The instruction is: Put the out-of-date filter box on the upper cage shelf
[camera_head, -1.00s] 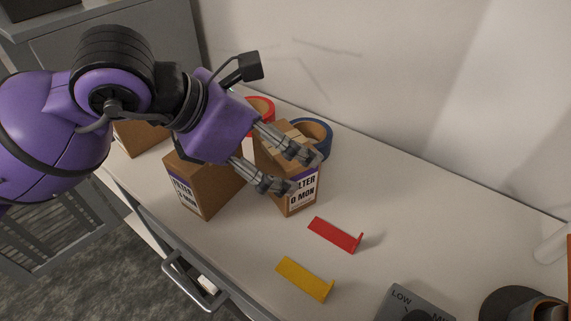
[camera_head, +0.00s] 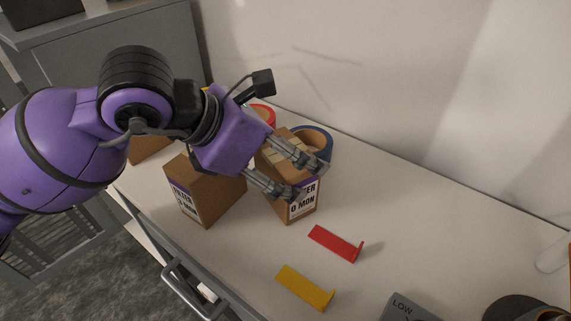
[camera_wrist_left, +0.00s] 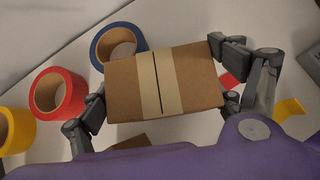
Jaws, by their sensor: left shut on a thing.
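A brown filter box (camera_head: 299,207) with a white and purple label stands on the bench. The label is partly hidden by a finger; "LTER" and "0 MON" show. My left gripper (camera_head: 308,181) reaches down over this box and is shut on it, one finger on each side. In the left wrist view the box top (camera_wrist_left: 165,82), with a pale tape strip, lies between the fingers. A second filter box (camera_head: 205,192) with a similar label stands just left of it. I cannot read a date on either. My right gripper is not in view.
A third brown box (camera_head: 150,149) is partly hidden behind my arm. Blue tape (camera_head: 319,140) and red tape (camera_wrist_left: 58,94) rolls stand behind the held box. A red marker (camera_head: 336,243) and a yellow marker (camera_head: 305,288) lie in front. A grey cabinet (camera_head: 120,45) stands at the back left.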

